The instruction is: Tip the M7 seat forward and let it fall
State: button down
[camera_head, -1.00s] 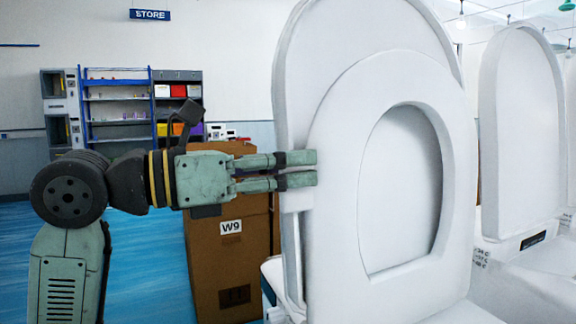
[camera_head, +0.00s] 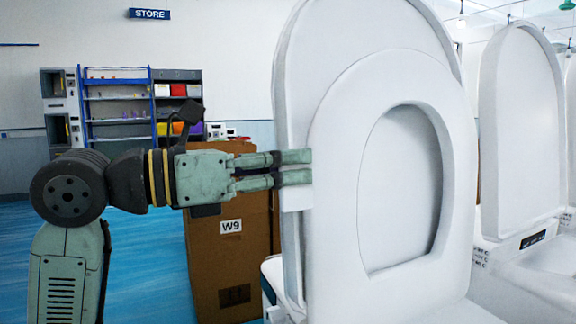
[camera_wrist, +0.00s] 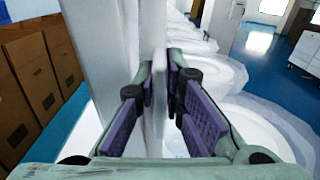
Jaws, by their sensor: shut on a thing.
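The white toilet seat (camera_head: 342,185), a ring with an oval opening, stands raised and nearly upright in front of the tall white lid (camera_head: 296,60). No M7 label is readable. My gripper (camera_head: 293,168) reaches in from the left, level with the middle of the seat's left edge. In the wrist view, the purple-padded fingers of my gripper (camera_wrist: 168,100) lie on either side of a thin white edge, and they are shut on it. It appears to be the rim of the seat (camera_wrist: 155,95). The fingertips hide part of that edge in the head view.
Another toilet with a raised lid (camera_head: 522,130) stands close on the right, and more white toilets run back in the wrist view. A brown carton marked W9 (camera_head: 228,270) stands behind my gripper. Shelves (camera_head: 118,110) are against the far wall, with open blue floor (camera_head: 150,265) before them.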

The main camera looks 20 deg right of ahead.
jog(key=s+f+m+b, duration=0.1)
jog(key=s+m+b, duration=0.3)
jog(key=s, duration=0.7)
jog(key=shift+d+f+b, duration=0.15)
jog(key=shift+d+b, duration=0.05)
jog(key=shift+b, duration=0.25)
jog(key=c, duration=1.7)
grip_release()
